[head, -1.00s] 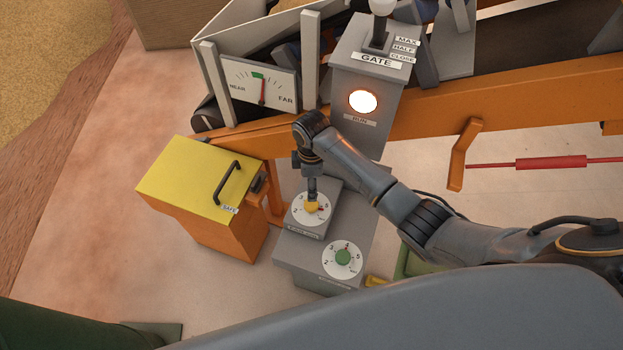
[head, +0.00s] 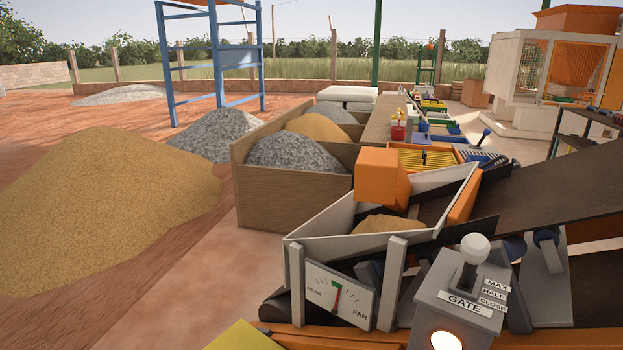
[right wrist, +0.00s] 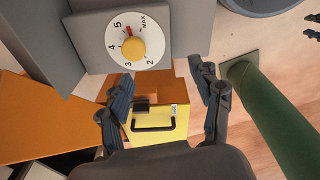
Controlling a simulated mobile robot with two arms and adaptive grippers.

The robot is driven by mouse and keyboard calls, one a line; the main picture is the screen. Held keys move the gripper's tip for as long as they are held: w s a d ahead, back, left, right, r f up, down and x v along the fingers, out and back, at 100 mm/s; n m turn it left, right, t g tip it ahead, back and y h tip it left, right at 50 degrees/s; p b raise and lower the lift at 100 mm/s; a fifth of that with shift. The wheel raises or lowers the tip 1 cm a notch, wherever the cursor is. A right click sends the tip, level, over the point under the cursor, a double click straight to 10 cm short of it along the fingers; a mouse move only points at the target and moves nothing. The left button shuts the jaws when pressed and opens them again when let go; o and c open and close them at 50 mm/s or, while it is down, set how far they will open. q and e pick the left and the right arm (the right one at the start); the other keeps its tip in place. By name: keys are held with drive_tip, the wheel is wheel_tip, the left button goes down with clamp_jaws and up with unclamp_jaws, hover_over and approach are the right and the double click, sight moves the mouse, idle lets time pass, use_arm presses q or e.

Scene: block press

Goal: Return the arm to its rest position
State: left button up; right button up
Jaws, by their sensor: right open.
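My right gripper (right wrist: 163,78) shows in the right wrist view, with its two fingers spread wide and nothing between them. The dial with the yellow knob (right wrist: 134,49) lies beyond the fingertips, toward the top left, apart from them. Its red mark points near 5. The yellow box lid with a black handle (right wrist: 153,127) shows between the fingers, farther away. Neither of my arms shows in the head view, and my left gripper is in neither current view.
In the head view, the gate lever box (head: 462,305) with its glowing button and the NEAR-FAR gauge (head: 338,296) stand by the hopper (head: 320,248). A green post (right wrist: 262,120) stands right of the gripper in the wrist view. Sand and gravel heaps lie farther off.

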drive_tip(key=s+d+r+m+t, duration=0.1)
drive_tip(key=s+d+r+m, duration=0.25)
drive_tip(key=s, duration=0.35)
drive_tip(key=s+d+r+m+t, duration=0.1)
drive_tip(key=s+d+r+m, duration=0.2)
drive_tip(key=s, duration=0.4)
drive_tip(key=s+d+r+m+t, duration=0.1)
drive_tip(key=s+r+m, duration=0.2)
drive_tip(key=s+m, duration=0.25)
wheel_tip(320, 180, down, 27)
drive_tip(key=s+n+g, duration=0.1)
drive_tip(key=s, duration=0.1)
drive_tip(key=s+d+f+g, duration=0.1)
drive_tip(key=s+d+f, duration=0.1)
drive_tip(key=s+f, duration=1.3)
drive_tip(key=shift+s+d+f+g+h, duration=0.15)
drive_tip(key=shift+s+d+g+h, duration=0.2)
drive_tip(key=shift+s, duration=0.6)
